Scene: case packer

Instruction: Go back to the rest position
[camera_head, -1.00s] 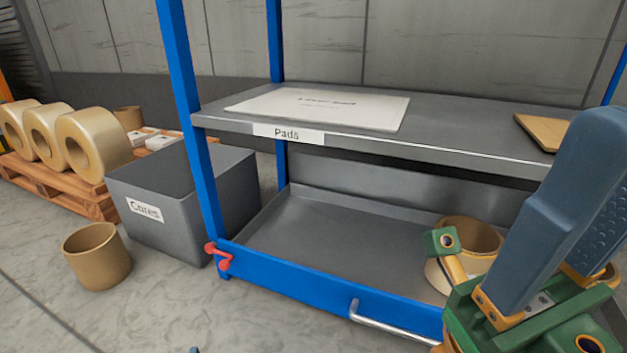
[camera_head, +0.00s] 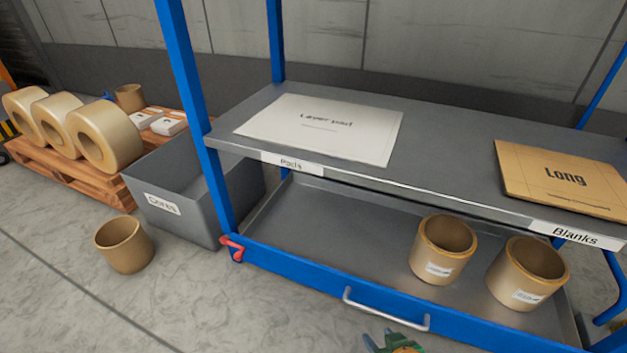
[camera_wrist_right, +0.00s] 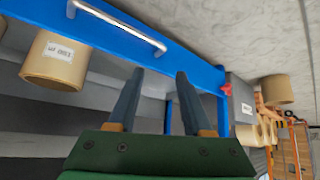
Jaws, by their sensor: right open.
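My right gripper (camera_wrist_right: 160,72) is open and empty in the right wrist view, its two dark blue fingers apart above a green palm. One labelled core also shows in the right wrist view (camera_wrist_right: 55,60). My left gripper is not in view.
The blue rack has a tray handle (camera_head: 387,309) and an upper shelf with a layer pad (camera_head: 322,128) and a "Long" blank (camera_head: 563,180). A grey Cores bin (camera_head: 175,208), a loose core (camera_head: 124,244) and a pallet of rolls (camera_head: 80,182) stand left. Front-left floor is clear.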

